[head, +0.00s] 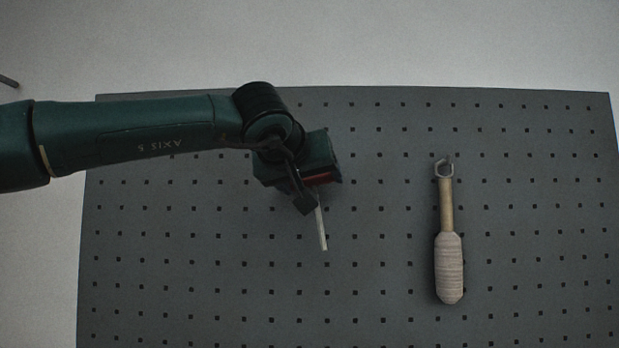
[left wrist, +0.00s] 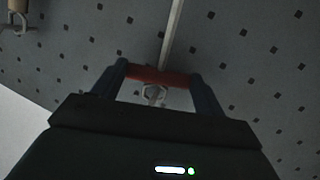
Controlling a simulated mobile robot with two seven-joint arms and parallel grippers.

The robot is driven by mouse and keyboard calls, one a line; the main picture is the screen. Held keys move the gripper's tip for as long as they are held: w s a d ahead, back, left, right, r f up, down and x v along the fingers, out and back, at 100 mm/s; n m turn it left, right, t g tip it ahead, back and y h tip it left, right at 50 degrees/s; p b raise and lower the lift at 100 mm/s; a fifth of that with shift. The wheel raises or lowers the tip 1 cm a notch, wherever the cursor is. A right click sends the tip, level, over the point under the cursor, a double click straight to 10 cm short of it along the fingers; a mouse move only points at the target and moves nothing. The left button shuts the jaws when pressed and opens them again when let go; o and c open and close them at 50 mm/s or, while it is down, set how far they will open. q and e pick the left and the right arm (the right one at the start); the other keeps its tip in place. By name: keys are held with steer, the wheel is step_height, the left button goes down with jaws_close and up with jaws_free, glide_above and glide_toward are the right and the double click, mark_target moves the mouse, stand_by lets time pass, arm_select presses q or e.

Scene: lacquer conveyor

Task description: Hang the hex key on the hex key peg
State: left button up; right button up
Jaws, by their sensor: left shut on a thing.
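My left gripper (head: 308,192) is in front of the pegboard, left of its middle, shut on the hex key (head: 322,230). The key's pale straight shaft points down in the head view. In the left wrist view a red bar lies across between the fingertips (left wrist: 160,74), and the pale shaft (left wrist: 172,38) runs up from it; the bar appears to be part of the key. A small pale metal hook (left wrist: 153,95), seemingly the peg, shows between the fingers just past the red bar. I cannot tell whether the key touches it. My gripper hides this spot in the head view.
The dark grey pegboard (head: 380,270) has rows of small holes. A tool with a wooden shaft and ribbed pale handle (head: 449,268) hangs from a metal hook (head: 444,168) to the right of my gripper. The board between them is clear.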

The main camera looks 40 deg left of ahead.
stand_by(0.3)
arm_select(q)
steer(key=o, duration=1.1)
steer(key=b+v, duration=0.1)
steer(key=v, duration=1.2)
steer(key=shift+s, duration=0.1)
